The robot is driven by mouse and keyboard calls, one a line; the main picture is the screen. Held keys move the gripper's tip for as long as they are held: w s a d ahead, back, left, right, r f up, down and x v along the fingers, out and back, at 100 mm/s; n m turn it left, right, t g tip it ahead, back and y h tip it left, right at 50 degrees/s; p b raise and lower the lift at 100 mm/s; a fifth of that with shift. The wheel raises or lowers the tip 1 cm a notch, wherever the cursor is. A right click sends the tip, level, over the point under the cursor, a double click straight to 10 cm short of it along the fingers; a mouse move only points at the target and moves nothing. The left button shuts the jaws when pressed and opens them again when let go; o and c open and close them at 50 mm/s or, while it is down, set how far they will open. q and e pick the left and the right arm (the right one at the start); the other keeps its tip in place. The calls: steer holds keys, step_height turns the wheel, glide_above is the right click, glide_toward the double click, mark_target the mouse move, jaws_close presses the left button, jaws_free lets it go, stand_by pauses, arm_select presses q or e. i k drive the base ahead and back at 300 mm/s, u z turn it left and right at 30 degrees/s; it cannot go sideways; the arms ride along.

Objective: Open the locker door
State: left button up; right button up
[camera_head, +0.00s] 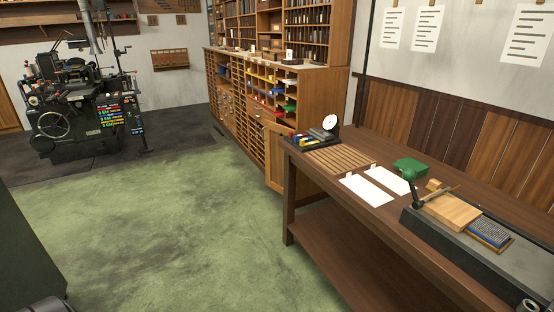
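A tall wooden type cabinet (235,85) with many narrow drawers stands against the back wall. At its near right end, low down, is a wooden locker door (274,158). The door seems to stand at an angle to the cabinet front, but I cannot tell how far open it is.
A black printing machine (75,110) stands at the back left. The green floor (170,230) between is clear.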

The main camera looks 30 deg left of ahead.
mark_target(275, 155)
steer(key=u, duration=0.35)
steer(key=i, duration=0.45)
steer(key=u, duration=1.15)
steer(key=i, duration=1.4)
steer(key=u, duration=0.4)
steer(key=i, duration=1.6)
steer(key=z, duration=0.4)
